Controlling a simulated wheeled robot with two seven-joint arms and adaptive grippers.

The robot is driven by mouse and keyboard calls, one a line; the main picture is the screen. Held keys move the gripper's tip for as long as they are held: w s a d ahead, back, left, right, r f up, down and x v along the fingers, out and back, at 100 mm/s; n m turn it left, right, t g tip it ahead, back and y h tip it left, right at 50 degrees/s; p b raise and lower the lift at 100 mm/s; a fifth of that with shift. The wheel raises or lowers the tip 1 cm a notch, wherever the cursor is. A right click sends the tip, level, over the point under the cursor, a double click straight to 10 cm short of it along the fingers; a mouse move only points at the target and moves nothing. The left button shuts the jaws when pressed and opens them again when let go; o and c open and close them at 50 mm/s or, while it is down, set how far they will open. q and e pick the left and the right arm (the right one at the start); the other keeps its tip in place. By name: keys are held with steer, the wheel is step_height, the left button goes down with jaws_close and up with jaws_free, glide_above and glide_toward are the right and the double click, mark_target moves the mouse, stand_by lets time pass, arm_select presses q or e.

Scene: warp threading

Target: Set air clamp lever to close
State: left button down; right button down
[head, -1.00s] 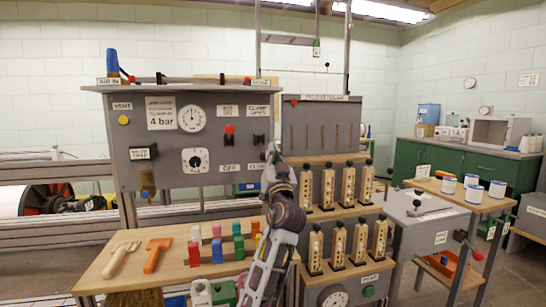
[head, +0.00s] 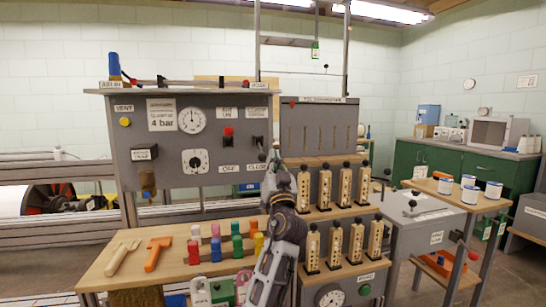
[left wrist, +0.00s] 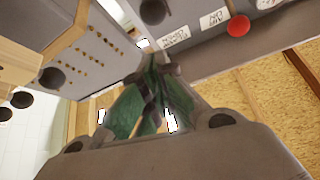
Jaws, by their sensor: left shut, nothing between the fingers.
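The grey control panel (head: 165,185) stands upright at the left. At its right edge the black clamp lever (head: 258,142) sits between an upper clamp label (head: 257,112) and a "CLOSE" label (head: 257,166). My left gripper (head: 273,158) is shut and empty, just right of the lever near the panel's edge. It also shows in the left wrist view (left wrist: 152,95), its fingers together. A black ball knob (left wrist: 153,11) appears above the fingers, apart from them. I cannot tell the lever's exact setting. My right gripper is not in view.
A red-knobbed air lever (head: 228,131) is left of the clamp lever. The grey slotted box (head: 320,135) and several wooden blocks with black knobs (head: 325,188) stand close at the right.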

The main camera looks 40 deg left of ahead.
arm_select(q)
step_height(320, 180, down, 6)
steer(key=s+d, duration=0.2)
steer(key=shift+s+d+b, duration=0.15)
steer(key=shift+s+b, duration=0.1)
steer(key=shift+b, duration=0.1)
stand_by(0.7)
